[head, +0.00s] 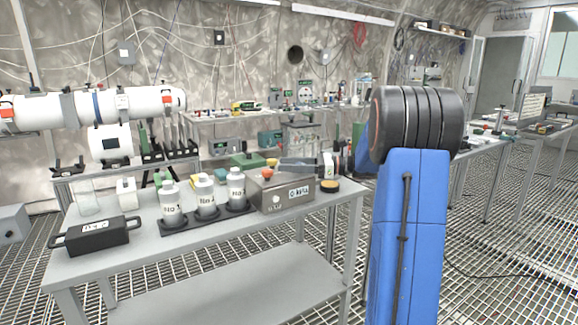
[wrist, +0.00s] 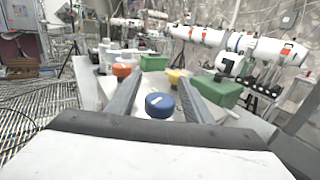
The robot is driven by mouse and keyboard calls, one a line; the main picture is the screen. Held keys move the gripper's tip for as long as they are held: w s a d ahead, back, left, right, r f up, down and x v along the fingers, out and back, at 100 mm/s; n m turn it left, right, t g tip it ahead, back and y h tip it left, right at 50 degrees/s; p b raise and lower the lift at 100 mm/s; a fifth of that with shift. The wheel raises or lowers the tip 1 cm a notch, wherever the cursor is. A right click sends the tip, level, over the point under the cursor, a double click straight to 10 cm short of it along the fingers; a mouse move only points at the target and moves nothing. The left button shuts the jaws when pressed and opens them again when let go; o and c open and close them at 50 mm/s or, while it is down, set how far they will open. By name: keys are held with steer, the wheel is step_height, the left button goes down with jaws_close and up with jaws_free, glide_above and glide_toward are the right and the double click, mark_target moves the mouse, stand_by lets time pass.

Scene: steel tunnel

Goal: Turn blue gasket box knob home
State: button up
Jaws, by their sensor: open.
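The blue knob (wrist: 159,103) is round, with a pale mark on top, and shows in the wrist view between the fingers of my gripper (wrist: 161,79). The fingers are spread, with a visible gap on each side of the knob. An orange knob (wrist: 122,70) lies beyond the left finger and a yellow knob (wrist: 177,75) near the right fingertip. In the head view, my gripper (head: 296,164) reaches left over a grey metal box (head: 290,195) with an orange knob (head: 267,172). I cannot make out the blue knob there.
White labelled bottles (head: 205,192) stand left of the metal box, and a black handled case (head: 93,235) lies at the table's left. A yellow-topped round thing (head: 330,186) is near the right edge.

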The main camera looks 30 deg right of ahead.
mark_target(299, 163)
steer(key=c, duration=1.1)
steer(key=shift+o, duration=0.2)
steer(key=shift+m+t+h, duration=0.3)
steer(key=shift+m+t, duration=0.1)
steer(key=shift+t, duration=0.1)
